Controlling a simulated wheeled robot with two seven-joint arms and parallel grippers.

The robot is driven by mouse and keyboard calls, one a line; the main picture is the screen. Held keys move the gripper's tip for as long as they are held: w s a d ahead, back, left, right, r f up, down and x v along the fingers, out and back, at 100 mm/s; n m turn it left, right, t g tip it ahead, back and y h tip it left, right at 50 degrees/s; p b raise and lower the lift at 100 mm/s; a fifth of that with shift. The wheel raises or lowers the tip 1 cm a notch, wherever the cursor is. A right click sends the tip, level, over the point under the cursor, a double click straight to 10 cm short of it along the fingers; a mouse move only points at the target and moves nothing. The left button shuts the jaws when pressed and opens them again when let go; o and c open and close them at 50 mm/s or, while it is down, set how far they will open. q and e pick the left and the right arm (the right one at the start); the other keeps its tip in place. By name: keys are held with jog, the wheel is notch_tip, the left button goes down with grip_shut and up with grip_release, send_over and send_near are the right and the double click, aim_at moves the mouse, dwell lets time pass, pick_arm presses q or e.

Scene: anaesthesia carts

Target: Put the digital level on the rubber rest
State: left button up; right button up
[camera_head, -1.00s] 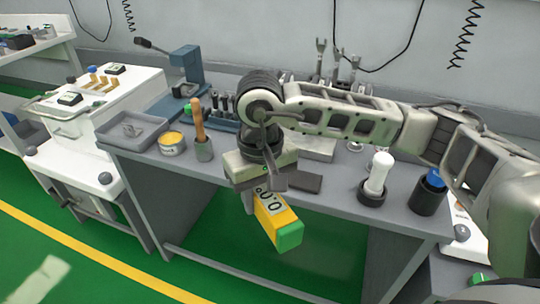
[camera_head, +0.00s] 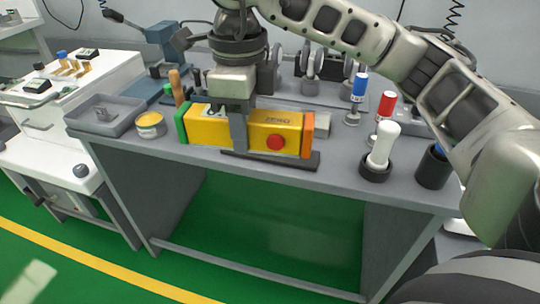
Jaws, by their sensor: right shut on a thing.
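The digital level (camera_head: 285,126) is a long yellow bar with a green end cap at left, an orange end cap at right and a red round button. My right gripper (camera_head: 238,135) is shut around its middle from above, one finger showing across its front face. The level lies lengthwise along the table, roughly horizontal. The rubber rest (camera_head: 290,163) is a flat dark pad near the table's front edge. It shows below the level's middle and right part; the level hides the rest's back. I cannot tell whether the two touch. My left gripper is not in view.
On the grey table (camera_head: 345,188), a yellow-labelled tin (camera_head: 151,127) and a grey tray (camera_head: 100,116) stand at left. A white-handled tool (camera_head: 382,146) in a dark holder and a dark cup (camera_head: 433,167) stand at right. Blue-topped and red-topped items stand behind.

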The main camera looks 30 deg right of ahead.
jog(key=shift+d+r+m, duration=0.1)
jog(key=shift+m, duration=0.3)
jog(key=shift+w+d, duration=0.2)
jog(key=shift+d, duration=0.05)
jog(key=w+d+f, duration=0.4)
jog(key=w+d+f+b, duration=0.1)
jog(key=w+d+f, duration=0.3)
jog(key=d+f, duration=0.1)
jog(key=shift+w+d, duration=0.1)
jog(key=shift+d, duration=0.1)
jog(key=shift+w+d+f, duration=0.1)
jog(key=shift+f, duration=0.05)
jog(key=f, duration=0.3)
jog(key=shift+w+d+f+b, duration=0.15)
jog(key=shift+d+f+b, duration=0.05)
jog(key=shift+b, duration=0.1)
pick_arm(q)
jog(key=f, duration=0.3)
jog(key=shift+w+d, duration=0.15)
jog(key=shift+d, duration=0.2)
pick_arm(e)
jog(key=shift+f, duration=0.1)
